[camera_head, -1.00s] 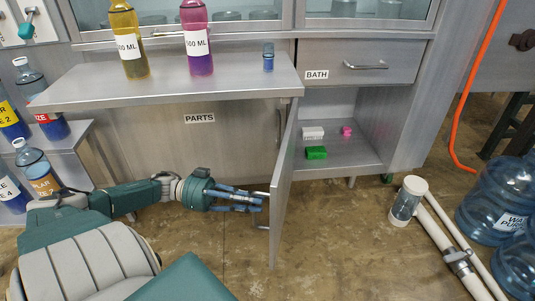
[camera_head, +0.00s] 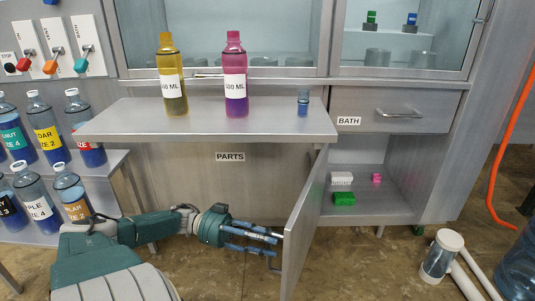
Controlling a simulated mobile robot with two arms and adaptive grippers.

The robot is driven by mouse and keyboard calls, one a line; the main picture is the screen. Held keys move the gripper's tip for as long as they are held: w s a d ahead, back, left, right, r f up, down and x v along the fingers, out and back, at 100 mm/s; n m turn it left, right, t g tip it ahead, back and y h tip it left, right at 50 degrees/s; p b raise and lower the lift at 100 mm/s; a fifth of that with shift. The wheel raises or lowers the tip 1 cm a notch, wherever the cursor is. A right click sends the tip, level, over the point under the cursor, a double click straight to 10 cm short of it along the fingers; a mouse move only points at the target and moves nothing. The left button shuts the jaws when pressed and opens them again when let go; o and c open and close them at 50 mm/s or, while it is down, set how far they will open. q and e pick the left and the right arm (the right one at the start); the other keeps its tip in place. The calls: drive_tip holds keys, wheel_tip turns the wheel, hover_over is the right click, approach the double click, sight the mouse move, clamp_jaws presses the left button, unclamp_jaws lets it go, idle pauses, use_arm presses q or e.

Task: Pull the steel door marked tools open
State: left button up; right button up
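A steel door (camera_head: 304,224) stands swung out from the cabinet, seen nearly edge-on, with the open compartment to its right. No tools label shows on its visible face. The door's handle is on its left side and mostly hidden by my fingers. My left gripper (camera_head: 278,245) is at that handle, its fingers pointing right with the tips close to the door. I cannot tell whether the fingers are closed around the handle. My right gripper is not in view.
The open compartment holds a white block (camera_head: 342,178), a green block (camera_head: 344,199) and a pink piece (camera_head: 377,178). Bottles stand on the steel counter (camera_head: 130,121) above my arm. A bath drawer (camera_head: 396,113) is above the compartment.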

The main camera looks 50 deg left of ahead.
use_arm(q)
drive_tip(key=v, duration=1.2)
drive_tip(key=shift+a, duration=0.1)
idle(0.5)
